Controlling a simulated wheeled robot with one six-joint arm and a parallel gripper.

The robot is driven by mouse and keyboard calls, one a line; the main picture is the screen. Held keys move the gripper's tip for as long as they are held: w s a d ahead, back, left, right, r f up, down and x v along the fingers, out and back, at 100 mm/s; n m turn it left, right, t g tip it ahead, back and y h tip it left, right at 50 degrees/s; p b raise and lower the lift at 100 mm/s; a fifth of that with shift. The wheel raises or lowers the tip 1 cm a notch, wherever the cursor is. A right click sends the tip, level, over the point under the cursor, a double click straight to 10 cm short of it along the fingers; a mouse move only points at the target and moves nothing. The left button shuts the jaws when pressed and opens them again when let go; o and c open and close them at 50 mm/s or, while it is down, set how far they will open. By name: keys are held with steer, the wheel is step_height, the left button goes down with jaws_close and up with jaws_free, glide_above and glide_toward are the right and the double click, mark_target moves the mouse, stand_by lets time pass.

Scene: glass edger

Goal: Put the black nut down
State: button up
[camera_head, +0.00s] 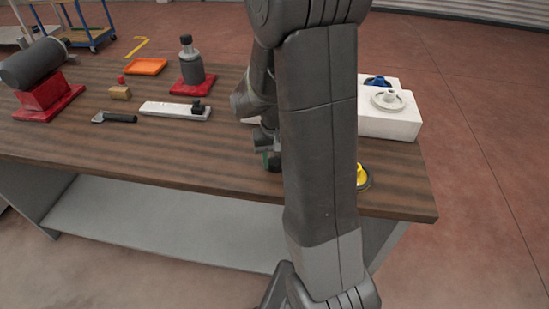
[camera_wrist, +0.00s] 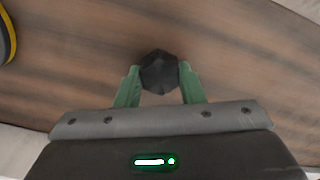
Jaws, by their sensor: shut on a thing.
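The black nut (camera_wrist: 159,72) is a dark, roughly six-sided piece in the wrist view. It sits between the green fingertips of my gripper (camera_wrist: 159,82), which is shut on it. The wooden tabletop (camera_wrist: 95,75) lies below the nut; I cannot tell whether the nut touches it. In the head view my arm hides the nut. A bit of green finger shows near the front of the wooden table (camera_head: 180,170).
A yellow and black round thing (camera_head: 362,176) lies right of my arm. A white bar (camera_head: 172,110), a black-handled tool (camera_head: 116,117) and a red-based bottle-like thing (camera_head: 192,68) are further left.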

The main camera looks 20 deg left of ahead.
mark_target(275, 160)
steer(key=o, duration=1.1)
step_height(275, 160, up, 12)
steer(key=shift+r, duration=0.1)
